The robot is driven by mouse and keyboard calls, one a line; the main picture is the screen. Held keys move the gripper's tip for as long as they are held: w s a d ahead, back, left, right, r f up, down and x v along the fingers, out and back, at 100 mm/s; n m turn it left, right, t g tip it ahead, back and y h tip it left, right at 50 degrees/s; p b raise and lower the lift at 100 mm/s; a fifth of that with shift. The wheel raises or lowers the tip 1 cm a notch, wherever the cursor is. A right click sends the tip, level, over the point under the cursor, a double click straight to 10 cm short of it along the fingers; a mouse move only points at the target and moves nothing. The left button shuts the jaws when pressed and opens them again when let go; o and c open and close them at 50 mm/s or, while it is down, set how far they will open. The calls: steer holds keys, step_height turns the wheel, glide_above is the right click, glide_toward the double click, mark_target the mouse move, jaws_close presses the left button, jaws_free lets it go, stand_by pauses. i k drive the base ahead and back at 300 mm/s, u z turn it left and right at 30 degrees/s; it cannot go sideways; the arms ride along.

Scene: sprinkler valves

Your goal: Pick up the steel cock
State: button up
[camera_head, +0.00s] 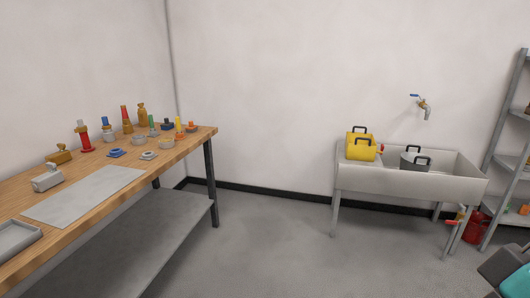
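A grey metal valve body with a small lever on top, which looks like the steel cock (47,179), sits on the left part of the wooden workbench (190,152). It is beside the left end of a light grey mat (90,195) and in front of a similar brass cock (59,155). Nothing is holding it. Dark and teal parts at the bottom right corner look like my own arm. My gripper's fingers do not show.
Several valves and fittings, including a red one (83,137), stand along the bench's back. A grey tray (14,240) lies at its near left. A sink (425,184) with yellow and grey buckets, a wall tap (422,105) and shelves stand right. Middle floor is clear.

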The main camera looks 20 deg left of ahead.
mark_target(44, 182)
steer(key=u, duration=0.5)
steer(key=i, duration=1.35)
steer(key=u, duration=1.8)
steer(key=i, duration=1.3)
steer(key=u, duration=0.6)
